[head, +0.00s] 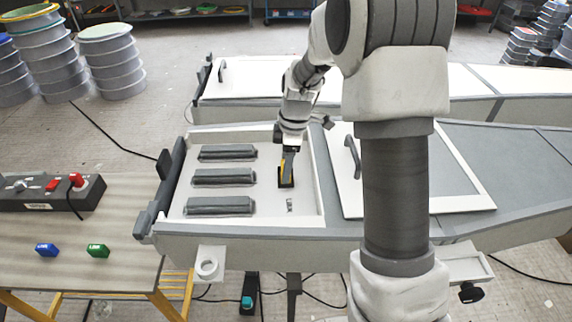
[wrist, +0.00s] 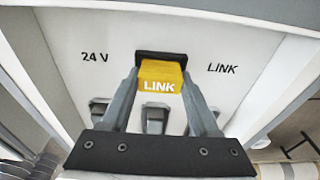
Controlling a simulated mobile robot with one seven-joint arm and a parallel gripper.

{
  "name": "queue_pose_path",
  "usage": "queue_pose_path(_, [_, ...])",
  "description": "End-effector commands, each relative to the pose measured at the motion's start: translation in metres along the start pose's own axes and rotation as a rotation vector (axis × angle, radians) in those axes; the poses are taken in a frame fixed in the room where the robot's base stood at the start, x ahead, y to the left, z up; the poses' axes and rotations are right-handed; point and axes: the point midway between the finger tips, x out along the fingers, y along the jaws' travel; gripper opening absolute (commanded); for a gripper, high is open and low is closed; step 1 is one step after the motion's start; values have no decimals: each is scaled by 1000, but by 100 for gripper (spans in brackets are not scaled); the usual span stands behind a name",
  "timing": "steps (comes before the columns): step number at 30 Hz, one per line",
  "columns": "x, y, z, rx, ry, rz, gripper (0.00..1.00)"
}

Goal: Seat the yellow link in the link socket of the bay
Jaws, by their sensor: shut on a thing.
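The yellow link (wrist: 159,77), marked LINK, is between the two fingers of my gripper (wrist: 160,88) in the wrist view. My gripper is shut on it. The link's far end meets the black rim of the link socket (wrist: 161,56); how deep it sits in it I cannot tell. In the head view my gripper (head: 287,158) points down into the open white bay (head: 262,196), and a sliver of the yellow link (head: 283,167) shows just above the black socket (head: 287,183). The bay floor carries the printed words 24 V and LINK in the wrist view.
Several dark grey blocks (head: 222,177) lie in the bay's left part. A white lid (head: 375,195) with a handle lies to the right. A bench (head: 120,215) at left holds a switch box (head: 40,196), a blue piece (head: 47,250) and a green piece (head: 97,251).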

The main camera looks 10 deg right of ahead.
Motion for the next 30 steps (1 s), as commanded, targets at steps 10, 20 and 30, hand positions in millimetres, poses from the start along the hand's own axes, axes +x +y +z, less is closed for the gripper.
queue_pose_path(10, [3, 0, 0, 0, 0, 0, 96])
queue_pose_path(20, [0, 0, 0, 0, 0, 1, 96])
queue_pose_path(30, [-63, 1, 0, 1, 1, 6, 96])
